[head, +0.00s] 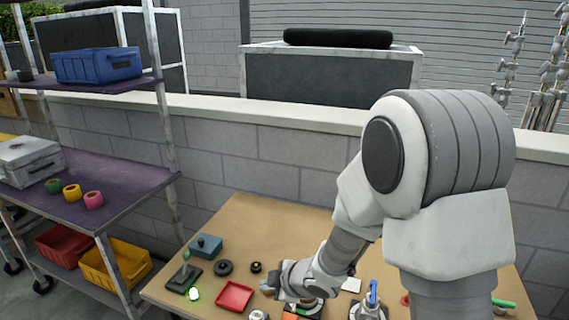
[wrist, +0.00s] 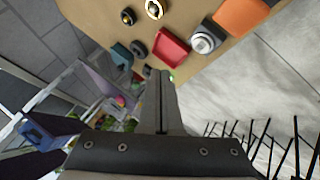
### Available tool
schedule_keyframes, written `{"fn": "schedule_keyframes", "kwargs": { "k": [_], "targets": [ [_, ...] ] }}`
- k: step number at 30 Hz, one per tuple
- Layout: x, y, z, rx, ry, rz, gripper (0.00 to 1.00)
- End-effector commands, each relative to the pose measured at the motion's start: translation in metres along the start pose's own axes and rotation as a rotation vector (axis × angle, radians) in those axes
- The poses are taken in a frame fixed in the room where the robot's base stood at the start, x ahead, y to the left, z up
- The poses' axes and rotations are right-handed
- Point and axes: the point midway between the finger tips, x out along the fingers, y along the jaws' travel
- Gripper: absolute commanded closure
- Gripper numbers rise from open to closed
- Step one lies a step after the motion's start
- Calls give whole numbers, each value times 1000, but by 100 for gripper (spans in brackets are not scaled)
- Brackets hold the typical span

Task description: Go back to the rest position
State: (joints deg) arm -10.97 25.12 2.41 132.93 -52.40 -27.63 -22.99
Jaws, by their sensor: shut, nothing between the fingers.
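My gripper (head: 268,287) is over the tan worktable (head: 282,215), just right of a shallow red tray (head: 235,296). In the wrist view my gripper's fingers (wrist: 159,76) are together with nothing between them, pointing toward the red tray (wrist: 171,47). My arm reaches down to the left from the right side of the head view and hides part of the table. The height of the fingertips above the table is hard to tell.
A teal box (head: 205,246), a black ring (head: 223,267) and a blue-handled tool (head: 372,293) are on the table. A block wall (head: 260,155) stands behind it. A purple-topped shelf cart (head: 120,190) with bins is at the left.

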Motion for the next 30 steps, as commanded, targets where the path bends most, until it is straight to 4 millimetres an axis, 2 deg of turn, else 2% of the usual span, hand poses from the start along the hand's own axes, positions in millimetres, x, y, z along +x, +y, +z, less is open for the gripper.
{"fn": "schedule_keyframes", "kwargs": {
  "k": [1, 6, 9, 14, 17, 22, 30],
  "targets": [
    [-14, 15, 4, 28, -39, 35, 100],
    [-71, 53, 26, 184, -197, 148, 100],
    [-108, 67, 37, 294, -278, 210, 100],
    [-168, 75, 50, 487, -383, 297, 100],
    [-205, 72, 55, 615, -431, 340, 100],
    [-262, 54, 57, 842, -485, 393, 100],
    [-330, 1, 41, 1198, -503, 408, 100]
  ]
}}
